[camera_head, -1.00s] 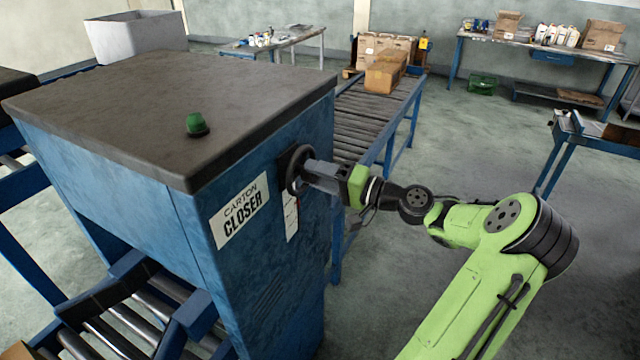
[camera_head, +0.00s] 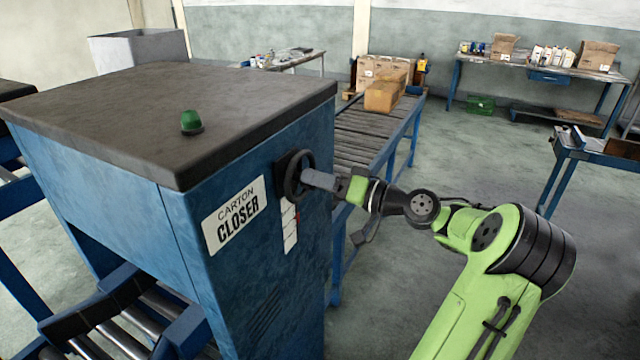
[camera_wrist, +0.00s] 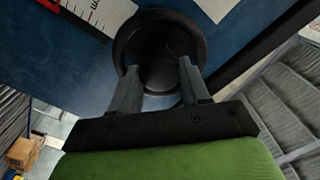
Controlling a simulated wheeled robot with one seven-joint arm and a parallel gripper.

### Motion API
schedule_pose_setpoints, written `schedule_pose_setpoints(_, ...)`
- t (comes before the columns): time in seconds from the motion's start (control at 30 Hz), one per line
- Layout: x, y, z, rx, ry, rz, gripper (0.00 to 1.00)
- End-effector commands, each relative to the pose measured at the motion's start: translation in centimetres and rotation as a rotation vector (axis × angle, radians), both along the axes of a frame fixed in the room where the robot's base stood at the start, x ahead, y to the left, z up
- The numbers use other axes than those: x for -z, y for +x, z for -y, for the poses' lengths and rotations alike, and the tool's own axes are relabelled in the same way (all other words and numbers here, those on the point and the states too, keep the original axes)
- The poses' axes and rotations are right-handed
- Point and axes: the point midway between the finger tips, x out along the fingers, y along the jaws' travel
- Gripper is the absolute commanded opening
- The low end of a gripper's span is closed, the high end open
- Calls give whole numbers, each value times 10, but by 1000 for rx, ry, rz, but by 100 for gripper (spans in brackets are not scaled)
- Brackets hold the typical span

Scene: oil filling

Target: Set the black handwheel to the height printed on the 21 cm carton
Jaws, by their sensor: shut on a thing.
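The black handwheel (camera_head: 296,174) is on the right side of the blue carton closer (camera_head: 262,235). My gripper (camera_head: 312,180) is at the handwheel and shut on it. In the wrist view the handwheel (camera_wrist: 148,32) is a dark ring, with the fingers of my gripper (camera_wrist: 160,80) reaching its near edge. A white scale (camera_head: 289,226) with a red mark is fixed below the handwheel; part of it shows in the wrist view (camera_wrist: 98,14). Its reading is too small to tell.
A green button (camera_head: 191,123) is on the closer's dark top. A roller conveyor (camera_head: 365,135) runs behind my gripper. Benches with bottles and boxes (camera_head: 540,65) stand at the back.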

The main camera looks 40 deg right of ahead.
Motion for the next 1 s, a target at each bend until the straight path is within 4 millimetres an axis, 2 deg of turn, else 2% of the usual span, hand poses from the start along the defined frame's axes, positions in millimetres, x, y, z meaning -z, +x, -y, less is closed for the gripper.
schedule_pose_setpoints(0.33,1,0,1,2,-1,-4,15)
schedule_pose_setpoints(0.37,1,0,1,2,-1,-4,50)
schedule_pose_setpoints(0.5,1,0,0,1,-1,-3,72)
schedule_pose_setpoints(0.8,0,-3,2,2,0,-1,72)
schedule_pose_setpoints(0.87,1,-9,4,4,0,-3,72)
schedule_pose_setpoints(1.0,0,-40,17,8,0,-3,72)
